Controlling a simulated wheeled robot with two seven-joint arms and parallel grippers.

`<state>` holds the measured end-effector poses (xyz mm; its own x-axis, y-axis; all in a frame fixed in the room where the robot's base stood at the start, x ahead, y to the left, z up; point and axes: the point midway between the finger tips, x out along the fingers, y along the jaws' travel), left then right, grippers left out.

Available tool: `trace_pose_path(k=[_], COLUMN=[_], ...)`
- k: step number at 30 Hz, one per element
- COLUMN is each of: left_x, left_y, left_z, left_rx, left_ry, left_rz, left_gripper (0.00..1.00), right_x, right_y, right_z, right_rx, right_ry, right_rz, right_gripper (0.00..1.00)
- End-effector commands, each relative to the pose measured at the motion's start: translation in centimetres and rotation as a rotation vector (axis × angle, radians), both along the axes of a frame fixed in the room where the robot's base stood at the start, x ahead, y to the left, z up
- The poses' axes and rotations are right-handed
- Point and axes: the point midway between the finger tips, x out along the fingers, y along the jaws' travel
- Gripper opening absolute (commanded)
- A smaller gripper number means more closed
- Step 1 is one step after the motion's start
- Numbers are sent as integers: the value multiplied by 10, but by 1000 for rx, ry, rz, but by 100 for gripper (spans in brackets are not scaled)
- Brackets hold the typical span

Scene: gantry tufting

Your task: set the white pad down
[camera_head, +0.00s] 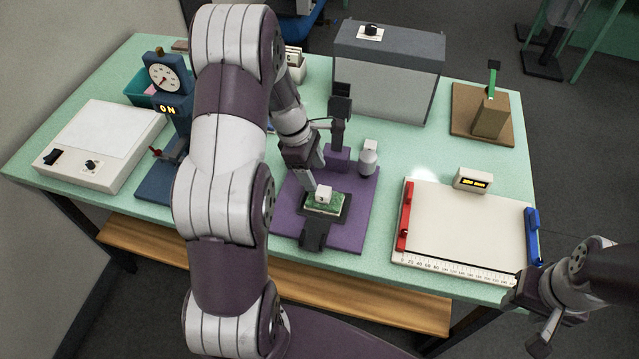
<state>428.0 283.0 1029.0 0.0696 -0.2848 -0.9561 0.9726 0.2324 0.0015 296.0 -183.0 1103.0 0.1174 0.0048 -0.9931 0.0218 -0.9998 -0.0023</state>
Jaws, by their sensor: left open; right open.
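A small white block (323,192), which looks like the white pad, sits on a green piece (324,207) on the dark holder of the purple fixture (350,221). My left gripper (312,184) reaches down to it from the upper left and is open. Its fingertips are right beside the white block; I cannot tell whether they touch it. My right gripper (528,318) is open and empty at the lower right, off the table's front edge. My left arm hides part of the table's left middle.
A white board with a red clamp (405,215), blue clamp (533,236) and ruler lies right of the fixture. A grey box (387,75) stands behind. A dial gauge (166,75) and white light box (100,145) stand left.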

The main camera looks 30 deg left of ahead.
Motion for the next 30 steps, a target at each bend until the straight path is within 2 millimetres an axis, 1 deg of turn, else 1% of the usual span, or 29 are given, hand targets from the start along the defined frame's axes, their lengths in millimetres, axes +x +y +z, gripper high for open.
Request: trace_pose_path(k=[1,3,7,8,9,10,11,12,14,15,18,20,22,30], left_x=[0,-2,-3,-4,-8,-13,-22,-38,-65,-82,-117,-128,-133,-132], left_y=[4,9,15,14,9,0,-12,-31,-58,-72,-93,-99,-101,-100], left_z=[12,27,46,49,53,57,60,64,69,71,72,72,71,71], left_rx=[1,2,0,3,17,41,75,131,214,262,343,366,376,373], left_ry=[-6,-3,-2,-3,-12,-26,-49,-88,-152,-191,-269,-294,-304,-302], left_rz=[1,1,1,-8,-63,-150,-279,-504,-882,-1119,-1585,-1738,-1807,-1802], left_gripper=[63,63,63,63,63,63,63,63,63,63,63,63,63,63], right_x=[0,0,0,0,0,0,0,0,0,0,0,0,0,0], right_y=[0,0,0,0,0,0,0,0,0,0,0,0,0,0], right_z=[-2,-3,-4,-4,-4,-4,-4,-4,-4,-4,-4,-4,-4,-4], right_rx=[0,0,0,0,0,0,0,0,0,0,0,0,0,0], right_ry=[0,0,0,0,0,0,0,0,0,0,0,0,0,0], right_rz=[0,0,0,0,0,0,0,0,0,0,0,0,0,0], right_gripper=[43,43,43,43,43,43,43,43,43,43,43,43,43,43])
